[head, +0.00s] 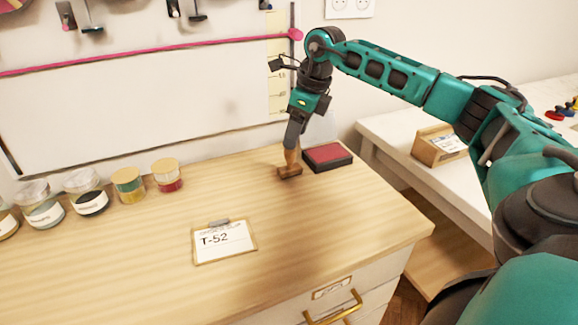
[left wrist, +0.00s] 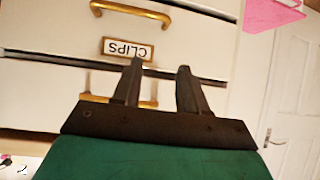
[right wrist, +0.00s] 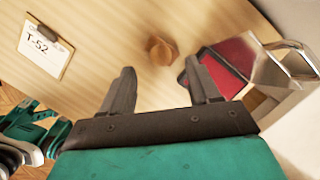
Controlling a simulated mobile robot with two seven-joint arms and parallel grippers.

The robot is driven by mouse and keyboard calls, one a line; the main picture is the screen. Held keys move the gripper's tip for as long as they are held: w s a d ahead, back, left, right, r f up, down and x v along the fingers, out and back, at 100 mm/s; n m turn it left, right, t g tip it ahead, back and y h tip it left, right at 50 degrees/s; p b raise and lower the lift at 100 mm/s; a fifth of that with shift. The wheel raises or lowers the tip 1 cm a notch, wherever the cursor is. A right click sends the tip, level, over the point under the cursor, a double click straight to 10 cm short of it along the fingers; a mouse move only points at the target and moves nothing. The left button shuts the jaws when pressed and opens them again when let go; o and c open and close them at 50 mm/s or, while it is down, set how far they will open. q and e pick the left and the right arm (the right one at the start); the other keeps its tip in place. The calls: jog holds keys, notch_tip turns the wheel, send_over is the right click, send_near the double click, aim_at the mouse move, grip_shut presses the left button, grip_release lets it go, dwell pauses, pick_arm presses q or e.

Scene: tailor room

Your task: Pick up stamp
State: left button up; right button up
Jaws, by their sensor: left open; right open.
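The wooden stamp (head: 290,168) stands upright on the wooden table, just left of a red ink pad (head: 327,156) in a dark case. In the right wrist view the stamp (right wrist: 161,51) shows from above, ahead of the two fingers. My right gripper (head: 294,140) is open and points down over the stamp's handle, partly hiding it. In the right wrist view my right gripper (right wrist: 157,75) has its fingers apart with nothing held between them. My left gripper (left wrist: 158,70) is open and empty in the left wrist view, facing a drawer front labelled CLIPS (left wrist: 128,49).
A clipboard marked T-52 (head: 224,241) lies on the table (head: 130,265). Several jars (head: 87,192) stand along the back left. A wooden card holder (head: 438,146) sits on the white side table at right. Bare wood lies around the stamp's left and front.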

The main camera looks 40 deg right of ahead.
aim_at(290, 152)
jog(key=x, duration=0.6)
jog(key=shift+w+f, duration=0.1)
jog(key=shift+f, duration=0.1)
jog(key=shift+c, duration=0.2)
jog(key=c, duration=1.1)
